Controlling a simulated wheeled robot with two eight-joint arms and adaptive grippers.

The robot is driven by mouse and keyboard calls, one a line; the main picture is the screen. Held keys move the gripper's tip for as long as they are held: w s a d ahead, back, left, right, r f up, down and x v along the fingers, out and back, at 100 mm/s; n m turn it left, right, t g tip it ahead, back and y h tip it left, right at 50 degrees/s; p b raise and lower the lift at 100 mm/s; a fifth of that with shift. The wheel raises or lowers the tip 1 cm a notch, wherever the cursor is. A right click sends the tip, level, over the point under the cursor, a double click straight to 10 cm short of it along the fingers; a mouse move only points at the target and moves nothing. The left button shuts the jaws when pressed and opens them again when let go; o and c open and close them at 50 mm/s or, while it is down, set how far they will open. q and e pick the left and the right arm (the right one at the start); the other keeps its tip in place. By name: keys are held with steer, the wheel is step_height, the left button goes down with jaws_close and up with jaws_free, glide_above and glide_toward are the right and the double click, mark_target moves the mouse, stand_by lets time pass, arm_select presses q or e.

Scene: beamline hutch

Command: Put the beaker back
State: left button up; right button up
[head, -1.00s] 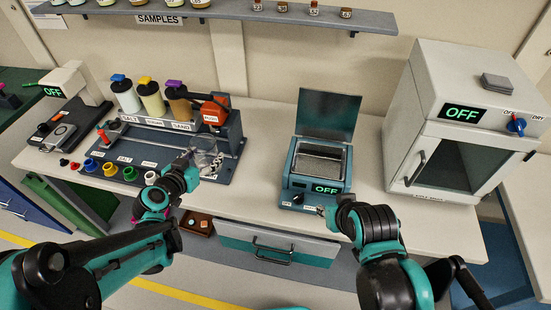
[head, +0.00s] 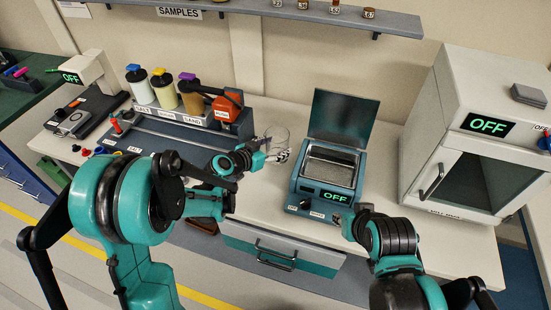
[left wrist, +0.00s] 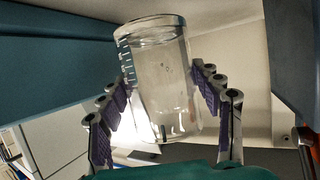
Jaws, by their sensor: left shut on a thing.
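The clear glass beaker (head: 276,136) is in my left gripper (head: 282,155), between the dispenser station and the bath.
The dispenser station (head: 190,138) with several capped bottles stands left of the beaker. The open-lidded bath (head: 327,180), reading OFF, is to its right. A white oven (head: 475,150) stands further right. A samples shelf (head: 300,12) hangs above. Bare bench (head: 265,190) shows between station and bath.

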arm_select(q)
step_height(320, 180, down, 4)
steer(key=shift+f+b, duration=0.1)
steer(key=shift+b, duration=0.65)
steer(key=shift+s, duration=0.1)
steer(key=o, duration=1.4)
